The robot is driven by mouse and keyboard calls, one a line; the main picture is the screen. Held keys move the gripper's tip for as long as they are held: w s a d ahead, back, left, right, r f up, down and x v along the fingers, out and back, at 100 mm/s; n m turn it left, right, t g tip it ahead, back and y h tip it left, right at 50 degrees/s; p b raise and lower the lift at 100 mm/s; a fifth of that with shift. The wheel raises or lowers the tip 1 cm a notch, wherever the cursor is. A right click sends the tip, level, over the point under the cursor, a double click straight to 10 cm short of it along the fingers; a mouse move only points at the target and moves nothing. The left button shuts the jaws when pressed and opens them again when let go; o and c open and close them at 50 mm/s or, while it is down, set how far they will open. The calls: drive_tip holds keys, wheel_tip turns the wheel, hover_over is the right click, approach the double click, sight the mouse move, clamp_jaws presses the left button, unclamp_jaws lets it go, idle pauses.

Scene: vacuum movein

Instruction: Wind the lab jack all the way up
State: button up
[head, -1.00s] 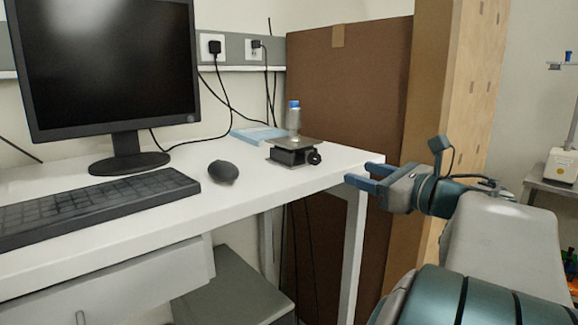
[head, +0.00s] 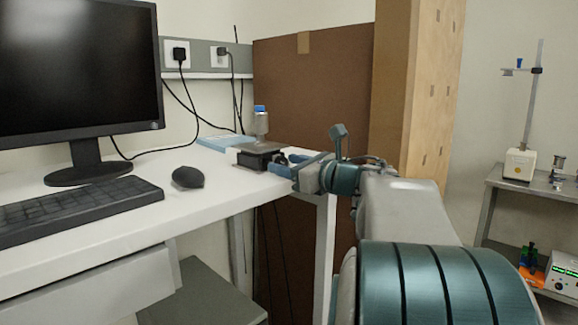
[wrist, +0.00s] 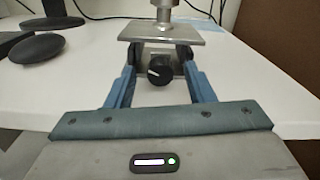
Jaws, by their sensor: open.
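The lab jack (head: 257,158) sits low on the white desk near its right end, with a flat metal top plate (wrist: 160,33). A bottle with a blue cap (head: 261,122) stands upright on the plate; the wrist view cuts off its upper part. The jack's black knob (wrist: 159,72) faces me. My gripper (wrist: 161,76) is open, with one blue finger on each side of the knob. I cannot tell whether either finger touches it. In the head view my gripper (head: 284,165) is at the jack's right side and hides the knob.
A black mouse (head: 187,177), a keyboard (head: 75,208) and a monitor (head: 75,90) stand to the left on the desk. A light blue booklet (head: 222,141) lies behind the jack. A brown panel (head: 312,100) stands behind the desk's right end.

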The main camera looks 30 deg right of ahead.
drive_tip(key=c, duration=1)
drive_tip(key=m+p, duration=0.1)
drive_tip(key=m, duration=0.2)
drive_tip(key=shift+m, duration=0.8)
drive_tip(key=o, duration=1)
drive_tip(key=shift+s, duration=0.1)
drive_tip(key=p+v, duration=0.2)
drive_tip(key=v, duration=1.1)
drive_tip(key=shift+s+d+p, duration=0.15)
drive_tip(key=shift+s+p, duration=0.2)
